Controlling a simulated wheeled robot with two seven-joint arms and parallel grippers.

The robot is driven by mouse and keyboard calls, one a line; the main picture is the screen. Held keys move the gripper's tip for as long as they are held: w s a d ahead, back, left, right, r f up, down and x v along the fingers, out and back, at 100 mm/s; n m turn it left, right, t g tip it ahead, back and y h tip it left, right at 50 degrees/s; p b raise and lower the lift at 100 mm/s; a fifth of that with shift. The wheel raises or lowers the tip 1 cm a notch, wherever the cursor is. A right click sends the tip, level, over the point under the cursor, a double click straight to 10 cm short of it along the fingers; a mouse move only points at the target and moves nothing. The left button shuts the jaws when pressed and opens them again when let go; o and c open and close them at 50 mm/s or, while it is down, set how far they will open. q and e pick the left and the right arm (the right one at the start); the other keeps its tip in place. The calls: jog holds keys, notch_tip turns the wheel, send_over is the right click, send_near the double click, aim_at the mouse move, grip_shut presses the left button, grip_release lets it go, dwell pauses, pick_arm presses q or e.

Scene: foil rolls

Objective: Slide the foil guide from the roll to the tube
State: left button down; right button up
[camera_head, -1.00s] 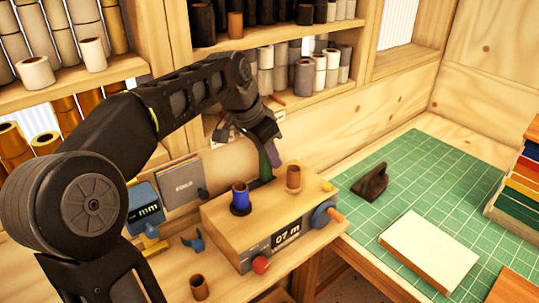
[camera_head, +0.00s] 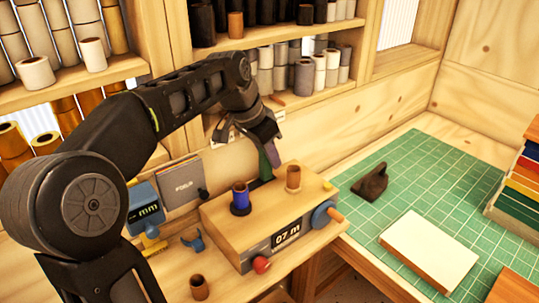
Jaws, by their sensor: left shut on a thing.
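The wooden winder box (camera_head: 225,217) stands on the bench with a display reading "07 m". A blue foil roll (camera_head: 240,201) on a brown core stands upright at its left. A bare brown tube (camera_head: 293,178) stands upright at its right. My left gripper (camera_head: 268,152) is behind the box, between roll and tube in the picture. It is shut on a small upright piece, green (camera_head: 265,166) with purple beside it, which looks like the foil guide. The fingers partly hide this piece, and the box hides its foot. My right gripper is out of view.
A blue wheel (camera_head: 322,213) with a handle and a red knob (camera_head: 261,265) are on the box. A loose brown tube (camera_head: 199,287) stands in front left. A green mat (camera_head: 430,170) at right holds a dark tool (camera_head: 371,183) and a white-topped block (camera_head: 430,250).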

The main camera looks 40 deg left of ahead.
pick_arm(q)
jog(key=s+b, duration=0.1)
jog(key=s+a, duration=0.1)
jog(key=s, duration=0.1)
jog(key=s+b, duration=0.1)
jog(key=s, duration=0.1)
jog(key=shift+a+b, duration=0.3)
jog(key=c, duration=1.3)
grip_release()
jog(key=shift+s, duration=0.15)
jog(key=shift+r, duration=0.1)
